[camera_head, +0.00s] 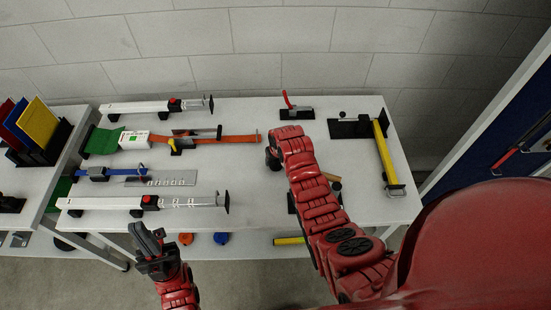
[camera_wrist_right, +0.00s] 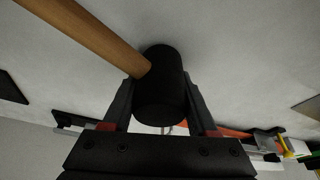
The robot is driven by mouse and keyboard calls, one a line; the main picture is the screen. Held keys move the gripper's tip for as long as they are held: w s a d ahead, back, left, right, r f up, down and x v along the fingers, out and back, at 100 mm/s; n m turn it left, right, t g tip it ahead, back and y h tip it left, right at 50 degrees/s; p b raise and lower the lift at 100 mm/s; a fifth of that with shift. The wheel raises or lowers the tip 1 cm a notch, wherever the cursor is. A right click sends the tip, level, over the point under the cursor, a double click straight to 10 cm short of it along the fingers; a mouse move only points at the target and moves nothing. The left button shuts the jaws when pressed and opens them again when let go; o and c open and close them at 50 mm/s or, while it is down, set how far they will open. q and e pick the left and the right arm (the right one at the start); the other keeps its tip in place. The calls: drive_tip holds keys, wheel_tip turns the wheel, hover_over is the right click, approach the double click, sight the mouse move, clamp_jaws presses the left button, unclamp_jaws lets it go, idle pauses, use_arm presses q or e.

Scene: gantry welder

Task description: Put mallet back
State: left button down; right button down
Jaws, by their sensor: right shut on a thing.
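The mallet has a black cylindrical head (camera_wrist_right: 163,88) and a wooden handle (camera_wrist_right: 88,36). In the right wrist view my right gripper (camera_wrist_right: 160,112) is shut on the head, with a finger on each side. The handle runs to the upper left, out of view. In the head view my right gripper (camera_head: 273,158) is over the middle of the white table (camera_head: 245,190), and my arm hides most of the mallet. A short wooden piece shows right of my arm, perhaps the handle. My left gripper (camera_head: 152,240) is in front of the table's near edge, holding nothing visible; its finger gap is unclear.
A black base (camera_head: 292,203) is partly hidden under my right arm. A yellow-barred clamp (camera_head: 385,152) stands at the right, a red-handled tool (camera_head: 292,108) at the back. White rails (camera_head: 150,203) and an orange strap (camera_head: 225,140) fill the left. A blue panel stands right.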

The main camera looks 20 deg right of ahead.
drive_tip(key=shift+f, duration=0.15)
drive_tip(key=shift+c, duration=0.9)
unclamp_jaws()
